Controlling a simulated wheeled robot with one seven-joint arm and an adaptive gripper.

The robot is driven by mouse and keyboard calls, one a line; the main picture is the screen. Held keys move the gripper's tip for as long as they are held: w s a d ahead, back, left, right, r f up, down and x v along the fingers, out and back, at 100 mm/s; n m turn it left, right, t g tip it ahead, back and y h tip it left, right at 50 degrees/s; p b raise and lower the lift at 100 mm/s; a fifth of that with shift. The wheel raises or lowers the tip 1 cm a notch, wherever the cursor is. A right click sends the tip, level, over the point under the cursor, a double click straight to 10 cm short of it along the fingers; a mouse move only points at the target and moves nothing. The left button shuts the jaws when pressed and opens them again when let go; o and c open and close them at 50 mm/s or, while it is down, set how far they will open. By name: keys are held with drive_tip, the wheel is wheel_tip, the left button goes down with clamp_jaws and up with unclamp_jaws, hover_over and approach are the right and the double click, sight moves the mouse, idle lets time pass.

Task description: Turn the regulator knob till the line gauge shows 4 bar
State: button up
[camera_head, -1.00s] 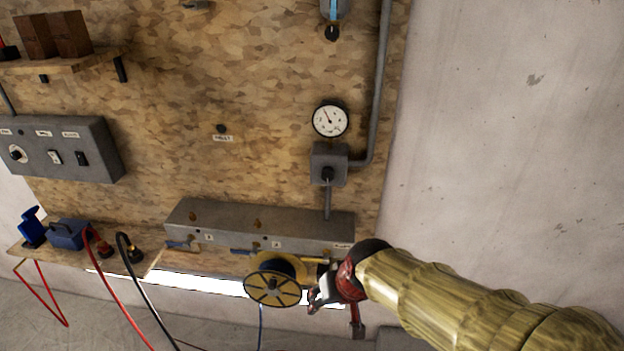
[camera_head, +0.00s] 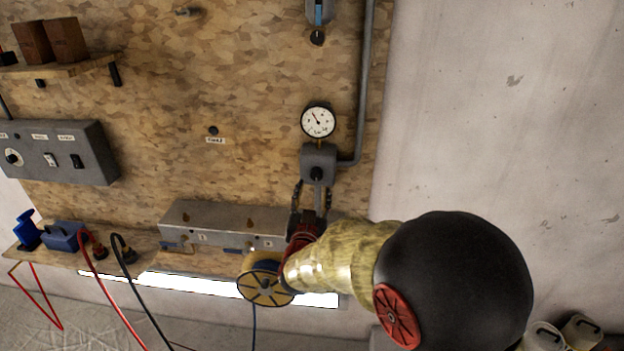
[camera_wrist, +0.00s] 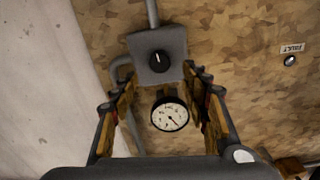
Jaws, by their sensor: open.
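The regulator is a grey box with a black knob (camera_head: 316,174) on the wood-chip board. The knob also shows in the wrist view (camera_wrist: 160,60), with a pale mark on its face. The round white line gauge (camera_head: 318,121) sits just above the box; it shows upside down in the wrist view (camera_wrist: 169,115). Its needle points to the upper left in the head view; its numbers are too small to read. My gripper (camera_head: 311,185) is open and empty, its fingers pointing up just below the knob. In the wrist view, the fingers (camera_wrist: 158,80) stand apart, and the knob appears between and beyond their tips.
A grey pipe (camera_head: 363,90) runs up right of the gauge. A grey manifold with valves (camera_head: 225,222) and a yellow cable reel (camera_head: 264,285) are below. A switch box (camera_head: 60,150) is at left. The board left of the gauge is mostly clear.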

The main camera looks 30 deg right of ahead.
sight(316, 176)
drive_tip(key=x, duration=0.7)
drive_tip(key=shift+w+d+r+b, duration=0.1)
drive_tip(key=shift+w+d+b, duration=0.1)
drive_tip(key=shift+w+b, duration=0.15)
drive_tip(key=c, duration=0.3)
drive_tip(key=c, duration=0.8)
drive_tip(key=shift+c, duration=0.3)
drive_tip(key=shift+f+m+b, duration=0.2)
drive_tip(key=shift+m+b, duration=0.3)
drive_tip(key=shift+b, duration=0.55)
drive_tip(key=shift+s+r+m+b, duration=0.1)
drive_tip(key=shift+m+b, duration=0.3)
drive_tip(key=shift+b, duration=0.1)
